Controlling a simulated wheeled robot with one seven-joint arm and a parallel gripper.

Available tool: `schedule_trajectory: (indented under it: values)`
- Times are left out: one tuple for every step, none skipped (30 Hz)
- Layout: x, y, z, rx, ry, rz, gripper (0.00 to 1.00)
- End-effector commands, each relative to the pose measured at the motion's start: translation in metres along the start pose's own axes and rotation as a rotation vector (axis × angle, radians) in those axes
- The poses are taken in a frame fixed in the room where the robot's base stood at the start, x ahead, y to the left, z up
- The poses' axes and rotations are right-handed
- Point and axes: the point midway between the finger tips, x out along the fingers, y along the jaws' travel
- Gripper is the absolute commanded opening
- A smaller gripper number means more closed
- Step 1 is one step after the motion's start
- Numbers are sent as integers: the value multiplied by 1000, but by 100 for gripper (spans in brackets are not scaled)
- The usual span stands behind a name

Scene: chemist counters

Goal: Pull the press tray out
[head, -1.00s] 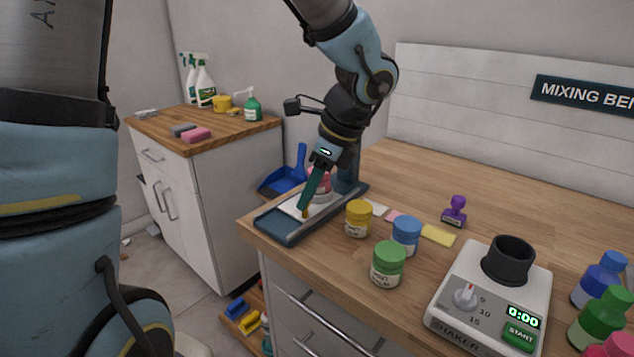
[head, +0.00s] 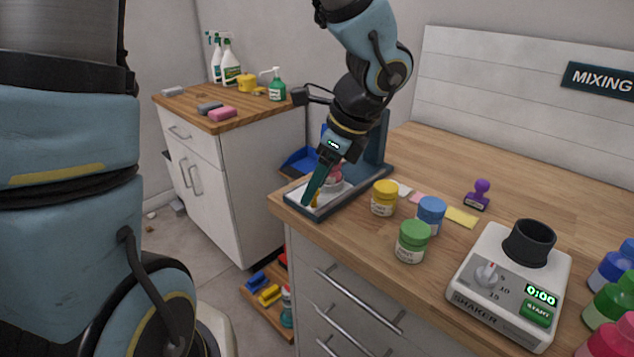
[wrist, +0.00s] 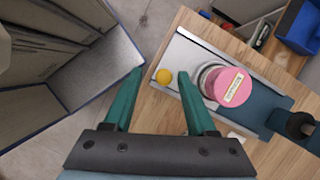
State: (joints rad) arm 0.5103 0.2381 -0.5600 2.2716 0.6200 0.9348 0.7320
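The press (head: 375,160) stands at the near left corner of the wooden bench. Its pale tray (wrist: 185,52) extends along the dark base to the front end, and it also shows in the head view (head: 297,196). A yellow knob (wrist: 163,76) is on the tray's front part. A pink-lidded jar (wrist: 228,85) stands on the tray behind the knob, partly hidden by my arm in the head view.
Yellow (head: 385,197), blue (head: 431,214) and green (head: 412,241) jars stand right of the press. A shaker (head: 515,280) and purple stamp (head: 478,195) are further right. Open floor lies beyond the bench's left edge.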

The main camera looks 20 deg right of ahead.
Motion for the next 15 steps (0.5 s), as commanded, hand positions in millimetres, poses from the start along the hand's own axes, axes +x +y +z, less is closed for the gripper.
schedule_trajectory:
  values:
    - [0, 0, 0, 0, 0, -1, 57]
    - [0, 0, 0, 0, 0, -1, 57]
    - [0, 0, 0, 0, 0, -1, 57]
    - [-1, -1, 0, 0, 0, -2, 57]
    - [-2, -1, 0, 0, 0, -2, 57]
    - [-5, -1, 0, -1, 0, -4, 57]
    - [-7, -1, 0, -2, 0, -4, 57]
    - [-11, -1, 0, -2, 0, -4, 57]
    - [-16, -1, 0, -2, 0, -5, 57]
    - [-21, -2, 0, -2, 0, -6, 57]
    - [-27, -1, 0, -3, 0, -6, 57]
    - [-35, -2, 0, -2, 1, -7, 57]
    - [-41, -2, 0, -2, 0, -6, 57]
    - [-48, -2, 0, -3, 1, -7, 57]
    - [-56, -1, 0, -1, 1, -7, 57]
